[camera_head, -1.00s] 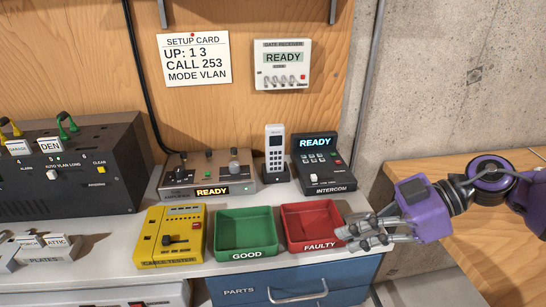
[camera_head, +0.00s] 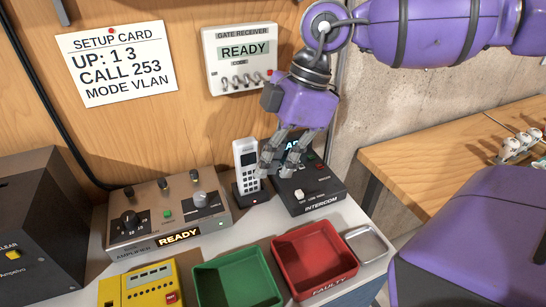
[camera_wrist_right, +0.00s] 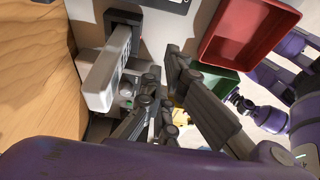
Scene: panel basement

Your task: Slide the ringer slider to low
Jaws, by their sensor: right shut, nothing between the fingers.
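The dark intercom (camera_head: 318,190) stands on the counter beside the white handset (camera_head: 247,162). A white slider knob (camera_head: 299,195) sits at the front left of its top face; the lettering beside it is too small to read. My right gripper (camera_head: 270,166) is shut and empty, pointing down over the intercom's back left, next to the handset. It hides part of the intercom's display and keys. In the wrist view, the right fingers (camera_wrist_right: 160,105) are near the handset (camera_wrist_right: 107,78). A purple arm with a dark gripper (camera_wrist_right: 238,102), seemingly my left, shows small at the right there.
The amplifier (camera_head: 165,219) stands left of the handset. The red tray (camera_head: 342,270), green tray (camera_head: 212,290) and a small grey dish (camera_head: 366,246) lie in front. The gate receiver (camera_head: 241,58) hangs on the wall behind my gripper.

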